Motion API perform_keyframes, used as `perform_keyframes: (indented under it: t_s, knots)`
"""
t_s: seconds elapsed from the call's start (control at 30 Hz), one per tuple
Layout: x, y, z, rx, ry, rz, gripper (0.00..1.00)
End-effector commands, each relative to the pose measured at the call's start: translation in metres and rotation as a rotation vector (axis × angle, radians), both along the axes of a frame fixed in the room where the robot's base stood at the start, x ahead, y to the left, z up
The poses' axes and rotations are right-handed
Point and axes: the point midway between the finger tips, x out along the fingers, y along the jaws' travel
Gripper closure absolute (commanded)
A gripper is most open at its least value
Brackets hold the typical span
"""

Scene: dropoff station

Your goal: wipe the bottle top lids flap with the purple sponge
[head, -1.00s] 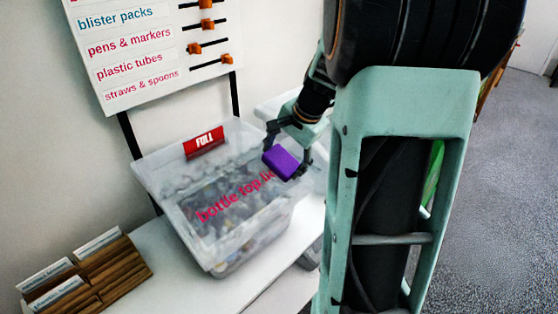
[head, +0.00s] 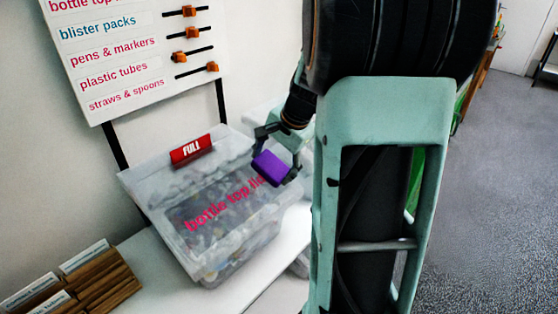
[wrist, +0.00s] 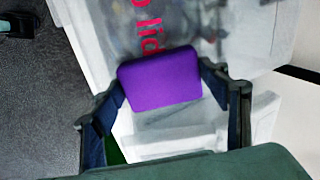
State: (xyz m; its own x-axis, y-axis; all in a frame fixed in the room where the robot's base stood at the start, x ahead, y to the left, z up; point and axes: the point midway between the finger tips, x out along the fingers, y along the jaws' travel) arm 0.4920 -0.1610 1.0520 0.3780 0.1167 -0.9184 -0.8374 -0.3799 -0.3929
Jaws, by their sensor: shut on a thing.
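The purple sponge (head: 270,168) is held in my gripper (head: 272,160), which is shut on it. In the wrist view the sponge (wrist: 160,80) sits between the two fingers of my gripper (wrist: 161,82). The clear bin's flap (head: 222,208) carries pink "bottle top lids" lettering and slopes toward the front. The sponge is over the flap's right end and hides the last letters in the head view. I cannot tell whether it touches the flap. Part of the lettering shows beyond the sponge in the wrist view.
A red "FULL" tag (head: 191,149) sits on the bin's back rim. A sign board with orange sliders (head: 140,45) stands behind. A wooden card rack (head: 85,285) is at the lower left of the white table (head: 165,268). Another clear bin (wrist: 185,125) is beside this one.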

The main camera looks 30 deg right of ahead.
Motion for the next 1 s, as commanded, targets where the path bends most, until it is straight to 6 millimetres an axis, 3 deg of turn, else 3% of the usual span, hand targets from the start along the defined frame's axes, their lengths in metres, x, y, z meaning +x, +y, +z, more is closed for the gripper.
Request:
perform_keyframes:
  t_s: [0.03,0.07,0.27,0.6,1.0]
  knots:
    - [-0.003,0.011,-0.005,0.010,0.011,0.011,0.54]
    - [-0.004,0.012,-0.005,0.011,0.012,0.010,0.58]
    - [-0.006,0.020,-0.006,0.013,0.015,0.012,0.58]
    - [-0.016,0.047,-0.004,0.014,0.015,0.014,0.58]
    - [-0.017,0.050,-0.003,0.011,0.013,0.010,0.58]
